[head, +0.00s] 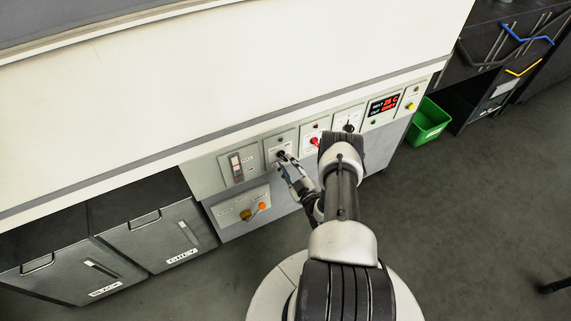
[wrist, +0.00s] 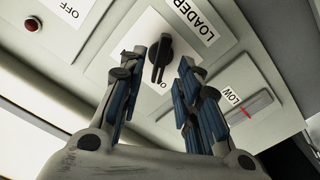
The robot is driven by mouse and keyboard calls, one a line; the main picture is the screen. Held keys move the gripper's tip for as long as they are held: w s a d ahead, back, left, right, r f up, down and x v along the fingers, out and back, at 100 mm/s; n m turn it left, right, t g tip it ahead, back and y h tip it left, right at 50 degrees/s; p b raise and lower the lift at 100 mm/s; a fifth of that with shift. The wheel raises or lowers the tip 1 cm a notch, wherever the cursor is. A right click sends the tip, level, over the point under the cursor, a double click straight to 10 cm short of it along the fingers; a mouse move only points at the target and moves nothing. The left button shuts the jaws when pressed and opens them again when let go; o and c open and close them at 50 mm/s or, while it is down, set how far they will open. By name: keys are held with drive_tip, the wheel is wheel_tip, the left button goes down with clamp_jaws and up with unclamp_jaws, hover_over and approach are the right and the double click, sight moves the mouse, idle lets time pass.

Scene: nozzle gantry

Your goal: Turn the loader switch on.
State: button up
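The loader switch is a black rotary knob (wrist: 158,52) on a pale plate marked LOADER (wrist: 196,20) in the wrist view. Its grip bar stands nearly upright in that picture, slightly tilted. A label at its lower end is partly hidden, so I cannot read its setting for sure. My gripper (wrist: 160,68) is open, with one blue-padded finger on each side of the knob and gaps visible between. In the head view my gripper (head: 285,162) is at the loader panel (head: 270,154), where its fingers partly hide the knob.
A green bin (head: 428,122) stands on the floor.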

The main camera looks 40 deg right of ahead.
drive_tip(key=shift+x, duration=1.15)
drive_tip(key=shift+c, duration=0.5)
clamp_jaws()
